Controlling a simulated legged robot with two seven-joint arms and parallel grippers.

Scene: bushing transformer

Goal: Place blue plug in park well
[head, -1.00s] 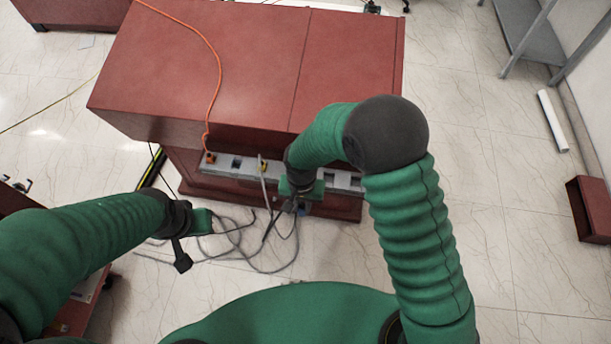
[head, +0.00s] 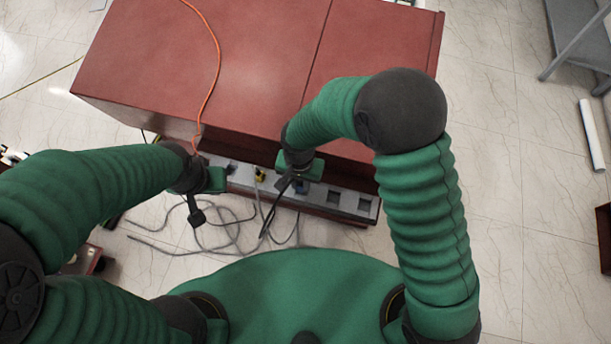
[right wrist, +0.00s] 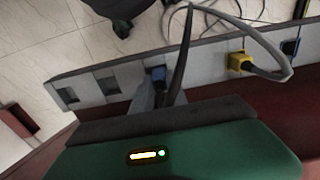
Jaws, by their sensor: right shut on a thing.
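The blue plug (right wrist: 157,75) shows in the right wrist view, with a black cable, against a well of the grey panel (right wrist: 135,80). I cannot tell how far in it sits. My right gripper (head: 292,184) is shut on it, in front of the panel; the fingers partly hide it. Blue also shows beside this gripper in the head view (head: 301,188). Two open square wells show to the right in the head view: a nearer one (head: 334,197) and a farther one (head: 364,205). My left gripper (head: 198,200) is left of the panel's middle; its jaws are unclear.
A yellow plug (head: 260,174) with a grey cable sits in the panel between my grippers. An orange cable (head: 215,60) runs over the red cabinet (head: 250,60). Loose cables (head: 225,235) lie on the floor before it. A grey shelf (head: 575,40) stands at the right.

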